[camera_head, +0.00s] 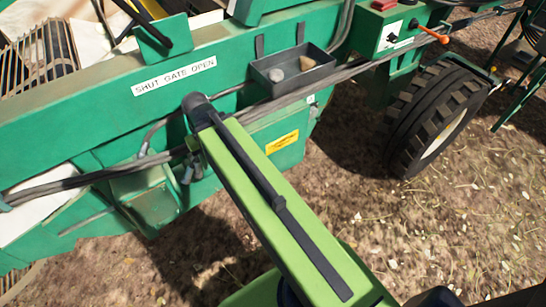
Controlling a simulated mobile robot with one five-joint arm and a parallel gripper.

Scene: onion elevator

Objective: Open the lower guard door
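A green panel with a yellow label (284,150) sits low on the green machine, below the cables. It may be the lower guard door; I cannot tell for certain. It looks flush and closed, and my light green arm covers part of its left side. My arm reaches from the bottom of the view up to a dark rounded joint in front of the machine. My gripper cannot be made out; whatever lies beyond that joint is hidden or out of view.
A grey tray (318,72) holding a few small lumps is fixed above the panel. Dark cables (345,74) run along the machine. A control box (392,32) with an orange-handled lever stands at upper right, above a large black tyre (432,115). Bare soil (440,220) lies open at lower right.

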